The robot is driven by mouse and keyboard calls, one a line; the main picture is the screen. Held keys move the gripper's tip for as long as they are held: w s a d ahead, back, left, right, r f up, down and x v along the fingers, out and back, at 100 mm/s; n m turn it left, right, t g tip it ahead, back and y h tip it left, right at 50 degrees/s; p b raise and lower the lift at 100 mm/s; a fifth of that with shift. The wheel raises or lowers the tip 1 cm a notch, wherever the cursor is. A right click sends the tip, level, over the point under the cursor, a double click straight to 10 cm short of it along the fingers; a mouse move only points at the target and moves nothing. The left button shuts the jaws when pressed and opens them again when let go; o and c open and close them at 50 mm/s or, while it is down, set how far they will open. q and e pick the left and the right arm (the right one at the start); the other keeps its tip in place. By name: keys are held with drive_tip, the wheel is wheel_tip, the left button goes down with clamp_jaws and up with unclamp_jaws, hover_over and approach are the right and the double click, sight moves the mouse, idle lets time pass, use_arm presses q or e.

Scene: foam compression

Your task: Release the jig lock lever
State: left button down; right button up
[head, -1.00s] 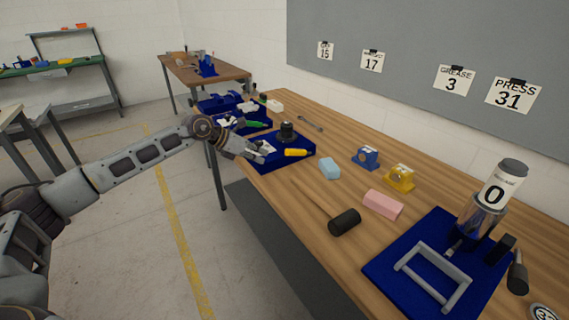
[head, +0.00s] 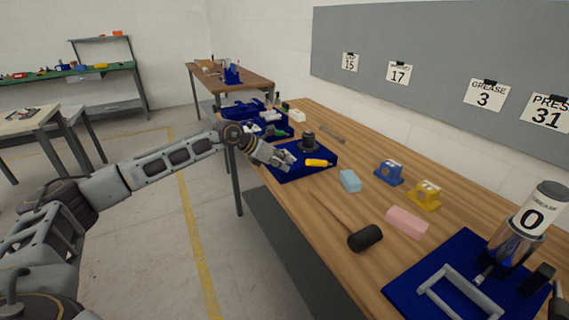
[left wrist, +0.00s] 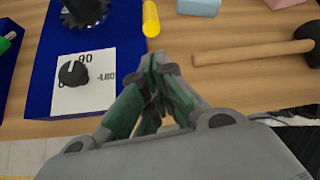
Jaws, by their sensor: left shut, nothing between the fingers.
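A blue mat (head: 325,149) lies on the wooden bench. On it stand a dark round fixture (head: 308,143) and a yellow handle (head: 319,162), which may be the lock lever; I cannot tell how it is joined. In the left wrist view the yellow handle (left wrist: 150,18) is at the top, beside the dark toothed fixture (left wrist: 85,10). A black knob (left wrist: 73,73) sits on a white marked card (left wrist: 97,92). My left gripper (head: 287,160) is shut and empty, low near the mat's front side. Its fingertips (left wrist: 158,68) meet right of the card, below the yellow handle. My right gripper is not visible.
A mallet (head: 365,237), a light blue block (head: 350,181), a pink block (head: 406,222) and blue (head: 388,172) and yellow (head: 425,195) fixtures lie along the bench. A second blue mat (head: 395,288) holds a grey frame. Tools crowd the far end.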

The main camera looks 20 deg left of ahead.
sight(319, 164)
use_arm(q)
drive_tip(key=x, duration=0.6)
drive_tip(key=shift+f, duration=0.1)
drive_tip(key=shift+x, duration=1.2)
